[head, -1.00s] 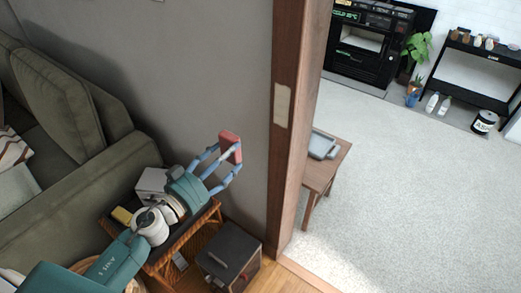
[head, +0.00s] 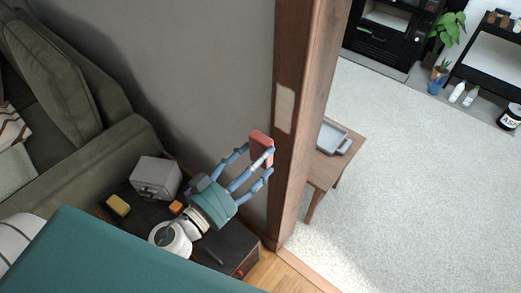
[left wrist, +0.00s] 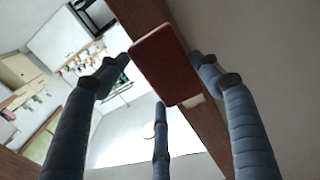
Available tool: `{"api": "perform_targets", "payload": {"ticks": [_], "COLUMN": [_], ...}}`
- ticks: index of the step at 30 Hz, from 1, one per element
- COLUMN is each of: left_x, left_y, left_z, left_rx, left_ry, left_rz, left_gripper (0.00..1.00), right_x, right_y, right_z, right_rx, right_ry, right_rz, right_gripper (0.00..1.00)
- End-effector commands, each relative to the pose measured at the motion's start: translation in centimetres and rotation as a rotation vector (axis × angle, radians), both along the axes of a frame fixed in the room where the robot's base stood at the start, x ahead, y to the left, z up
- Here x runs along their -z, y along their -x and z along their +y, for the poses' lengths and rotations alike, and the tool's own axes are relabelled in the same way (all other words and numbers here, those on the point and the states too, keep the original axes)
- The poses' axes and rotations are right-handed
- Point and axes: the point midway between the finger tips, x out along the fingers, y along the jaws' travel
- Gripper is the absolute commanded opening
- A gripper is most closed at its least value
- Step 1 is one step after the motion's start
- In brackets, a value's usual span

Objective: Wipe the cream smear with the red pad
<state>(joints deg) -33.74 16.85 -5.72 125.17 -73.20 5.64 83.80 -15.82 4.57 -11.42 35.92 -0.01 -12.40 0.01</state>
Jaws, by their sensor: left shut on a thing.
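The cream smear (head: 285,110) is a pale upright patch on the side of the brown wooden door post (head: 291,180). My left gripper (head: 262,160) is shut on the red pad (head: 261,143) and holds it up in front of the grey wall, left of the post and a little below the smear in the picture. In the left wrist view the red pad (left wrist: 166,64) sits between the blue fingers, with the post behind it. A pale patch (left wrist: 194,101), probably the smear, shows at the pad's lower edge. I cannot tell the exact gap. My right gripper is not in view.
A green sofa (head: 60,165) is at left. Beyond the post stand a small wooden table with a grey tray (head: 332,137) and open carpet.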

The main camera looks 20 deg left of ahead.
Motion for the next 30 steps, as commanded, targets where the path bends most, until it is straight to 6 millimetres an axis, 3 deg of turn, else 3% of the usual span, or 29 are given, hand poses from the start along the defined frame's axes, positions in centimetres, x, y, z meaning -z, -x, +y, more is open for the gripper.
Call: {"api": "perform_targets", "payload": {"ticks": [11, 15, 23, 30], "left_x": [-0.3, -0.2, 0.0, 0.0], "left_y": [-3.5, -4.6, -5.4, -5.3], "left_z": [-1.3, -1.7, -1.9, -1.9], "left_rx": [0.000, 0.000, 0.000, 0.000], "left_ry": [-0.001, 0.001, 0.001, 0.001], "left_rz": [-0.001, -0.001, 0.000, 0.000], "left_gripper": [0.41, 0.41, 0.41, 0.41], "right_x": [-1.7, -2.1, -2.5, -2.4], "right_y": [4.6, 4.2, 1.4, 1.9], "right_z": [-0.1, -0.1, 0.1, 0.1], "right_rx": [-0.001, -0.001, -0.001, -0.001], "right_ry": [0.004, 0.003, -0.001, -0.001], "right_rz": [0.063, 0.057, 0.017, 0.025], "right_gripper": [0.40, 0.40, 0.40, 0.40]}}
